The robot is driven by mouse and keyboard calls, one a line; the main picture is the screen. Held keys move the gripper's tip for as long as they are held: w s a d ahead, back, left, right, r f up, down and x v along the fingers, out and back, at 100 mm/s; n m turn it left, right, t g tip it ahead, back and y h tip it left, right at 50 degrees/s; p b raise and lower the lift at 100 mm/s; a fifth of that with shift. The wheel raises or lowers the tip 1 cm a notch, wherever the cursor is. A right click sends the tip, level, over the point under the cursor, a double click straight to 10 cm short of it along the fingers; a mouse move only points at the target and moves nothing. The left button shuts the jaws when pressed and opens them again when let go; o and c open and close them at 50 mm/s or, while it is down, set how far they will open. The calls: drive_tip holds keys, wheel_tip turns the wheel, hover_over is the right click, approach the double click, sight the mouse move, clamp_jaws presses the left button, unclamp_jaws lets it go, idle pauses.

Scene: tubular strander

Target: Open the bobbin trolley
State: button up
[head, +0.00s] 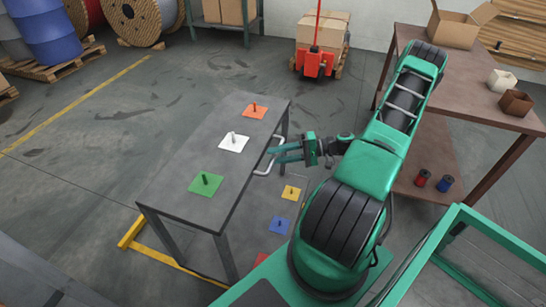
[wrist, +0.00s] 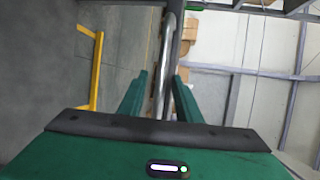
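The bobbin trolley is a dark grey table-like frame (head: 172,190) in the head view. Its top carries orange (head: 254,111), white (head: 233,142) and green (head: 206,181) squares, each with a short peg. A pale metal bar handle (head: 267,168) is at its right side; it also shows in the wrist view (wrist: 166,60). My gripper (head: 278,154) is at this handle. In the wrist view the handle runs between the two green fingers (wrist: 160,98), with a gap on each side. The gripper is open. Whether the handle reaches the palm is hidden.
Yellow (head: 291,193), blue (head: 279,225) and red squares lie lower, right of the trolley top. A brown table (head: 455,75) with boxes stands at the right, with red and blue spools (head: 423,178) below. A yellow floor rail (head: 132,232) lies front left.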

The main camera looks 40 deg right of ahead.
drive_tip(key=v, duration=1)
idle(0.3)
